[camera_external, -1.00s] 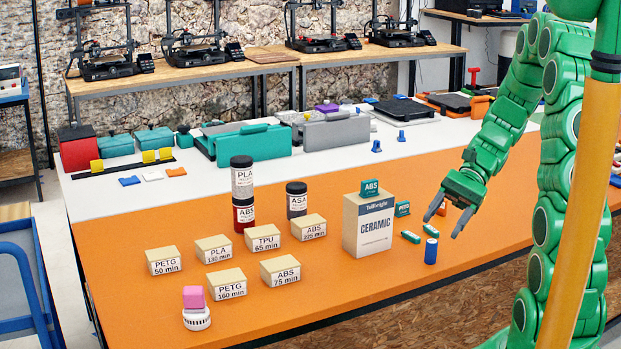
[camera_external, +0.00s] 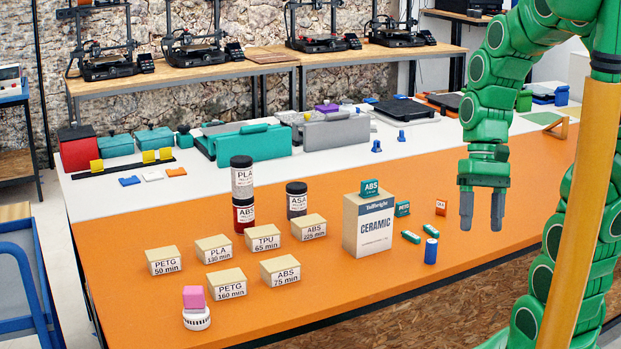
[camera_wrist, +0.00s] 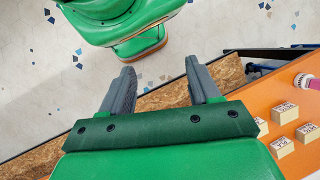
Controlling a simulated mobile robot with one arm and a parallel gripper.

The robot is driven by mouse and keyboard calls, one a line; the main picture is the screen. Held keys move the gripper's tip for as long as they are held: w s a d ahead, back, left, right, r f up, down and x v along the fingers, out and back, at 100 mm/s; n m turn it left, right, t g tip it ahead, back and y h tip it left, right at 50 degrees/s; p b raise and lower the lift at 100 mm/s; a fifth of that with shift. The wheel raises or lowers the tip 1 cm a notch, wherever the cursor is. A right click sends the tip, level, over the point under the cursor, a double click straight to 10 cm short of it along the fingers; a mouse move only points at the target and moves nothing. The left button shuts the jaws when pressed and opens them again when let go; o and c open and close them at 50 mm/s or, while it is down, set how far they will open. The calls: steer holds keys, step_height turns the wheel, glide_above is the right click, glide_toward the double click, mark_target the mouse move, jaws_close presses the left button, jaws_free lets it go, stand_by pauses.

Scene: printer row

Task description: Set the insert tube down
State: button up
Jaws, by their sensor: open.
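My gripper (camera_external: 482,212) is open and empty, its two grey fingers pointing down at the right of the orange table. It also shows in the wrist view (camera_wrist: 159,80), with nothing between the fingers. A short blue cylinder (camera_external: 431,251), which looks like the insert tube, stands upright near the table's front edge. It is left of and below my gripper in the picture, apart from the fingers. The wrist view does not show the cylinder.
Small teal pieces (camera_external: 410,237) and an orange tag (camera_external: 441,207) lie nearby. Several labelled blocks (camera_external: 280,270) and stacked jars (camera_external: 243,215) are further left.

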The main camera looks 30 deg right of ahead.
steer(key=shift+s+d+r+n+t+h, duration=0.35)
steer(key=shift+s+r+n+h, duration=0.1)
steer(key=shift+s, duration=0.3)
steer(key=shift+s+d+r+n+t+h, duration=0.3)
steer(key=shift+s+d+r+n+h, duration=0.15)
steer(key=shift+s, duration=0.3)
steer(key=shift+s+d+r+n+t+h, duration=0.35)
steer(key=shift+s+n+h, duration=0.15)
steer(key=shift+s, duration=0.25)
steer(key=shift+f, duration=0.1)
